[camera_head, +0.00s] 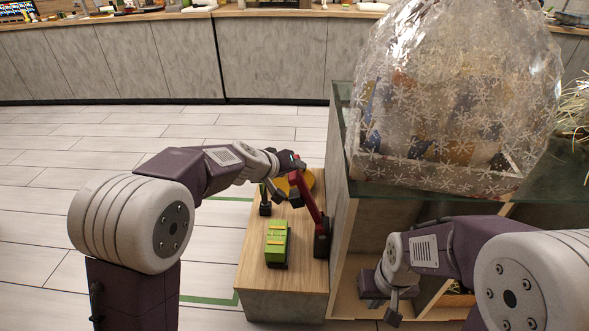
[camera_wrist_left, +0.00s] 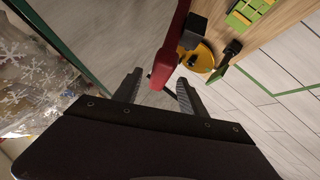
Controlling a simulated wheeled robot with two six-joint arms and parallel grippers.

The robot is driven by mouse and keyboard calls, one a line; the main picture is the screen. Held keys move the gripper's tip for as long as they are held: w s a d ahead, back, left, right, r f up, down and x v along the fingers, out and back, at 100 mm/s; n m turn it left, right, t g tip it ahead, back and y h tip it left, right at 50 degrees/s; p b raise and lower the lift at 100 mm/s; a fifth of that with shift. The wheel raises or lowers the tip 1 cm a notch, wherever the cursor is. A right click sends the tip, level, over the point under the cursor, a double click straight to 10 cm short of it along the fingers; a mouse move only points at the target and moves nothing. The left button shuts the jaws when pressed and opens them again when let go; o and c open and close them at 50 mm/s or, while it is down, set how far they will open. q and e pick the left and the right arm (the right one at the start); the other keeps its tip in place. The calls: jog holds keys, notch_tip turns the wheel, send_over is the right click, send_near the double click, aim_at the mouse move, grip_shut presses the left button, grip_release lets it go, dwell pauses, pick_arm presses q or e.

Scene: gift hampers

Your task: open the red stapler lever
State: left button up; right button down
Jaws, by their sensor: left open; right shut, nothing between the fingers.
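The red stapler (camera_head: 309,203) stands on the small wooden cabinet top with its long red lever raised at a slant from a black base. In the left wrist view the red lever (camera_wrist_left: 170,48) reaches down between the two finger tips. My left gripper (camera_head: 291,180) is open around the lever's upper end; it also shows in the left wrist view (camera_wrist_left: 157,82). I cannot tell whether a finger touches the lever. My right gripper (camera_head: 384,302) is shut and empty, low at the right in front of the shelf unit.
A green block with yellow strips (camera_head: 277,243) lies left of the stapler base. A yellow disc (camera_head: 305,180) and a small black item (camera_head: 265,201) stand behind. A clear-wrapped hamper (camera_head: 450,110) sits on the glass-topped unit at right. Open floor lies left.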

pick_arm(q)
jog(key=v, duration=0.4)
jog(key=shift+s+r+p, duration=0.15)
jog(key=shift+s+p, duration=0.1)
jog(key=shift+p, duration=0.05)
jog(key=s+a+f+m+g+y, duration=0.1)
jog(key=s+a+f+g, duration=0.25)
jog(key=s+f, duration=0.4)
jog(key=s+a+f+g+y, duration=0.2)
jog(key=s+a+f, duration=0.25)
jog(key=s, duration=0.55)
jog(key=s+a+f+m+g+y, duration=0.1)
jog(key=s+a+f+g, duration=0.1)
jog(key=s+a+f, duration=0.45)
notch_tip(320, 180, up, 33)
jog(key=s+d+p, duration=0.1)
jog(key=s+p, duration=0.1)
jog(key=p, duration=3)
jog(key=shift+r, duration=0.1)
